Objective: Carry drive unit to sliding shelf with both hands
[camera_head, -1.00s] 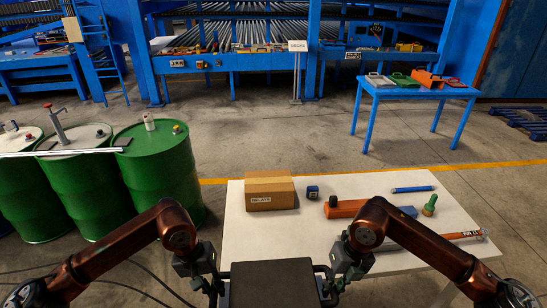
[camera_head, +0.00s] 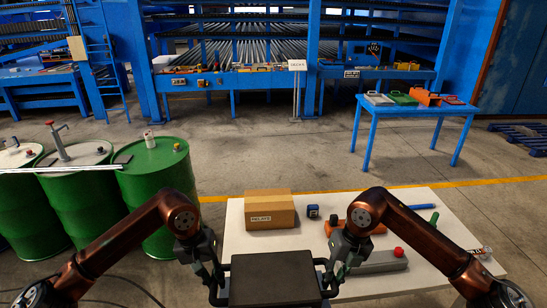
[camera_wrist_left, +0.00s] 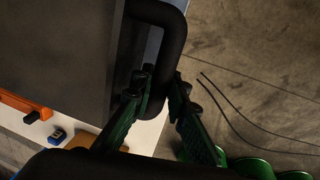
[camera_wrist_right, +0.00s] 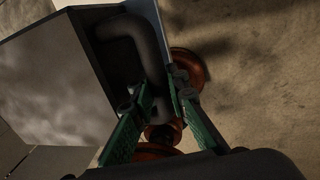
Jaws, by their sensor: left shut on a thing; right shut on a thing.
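The drive unit (camera_head: 275,277) is a dark box with a black bar handle on each side, at the bottom centre of the head view. My left gripper (camera_head: 212,280) is shut on its left handle; the left wrist view shows the green fingers (camera_wrist_left: 156,92) on either side of the black bar (camera_wrist_left: 170,55). My right gripper (camera_head: 334,280) is shut on the right handle; the right wrist view shows its fingers (camera_wrist_right: 163,92) around the bar (camera_wrist_right: 148,50). The unit looks level, in front of the white table. I cannot make out which structure is the sliding shelf.
The white table (camera_head: 240,243) holds a relays carton (camera_head: 270,212), a blue tape measure (camera_head: 313,211), an orange tool and a grey piece with a red knob (camera_head: 398,252). Green drums (camera_head: 160,185) stand left. A blue table (camera_head: 415,112) stands back right. The floor between is open.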

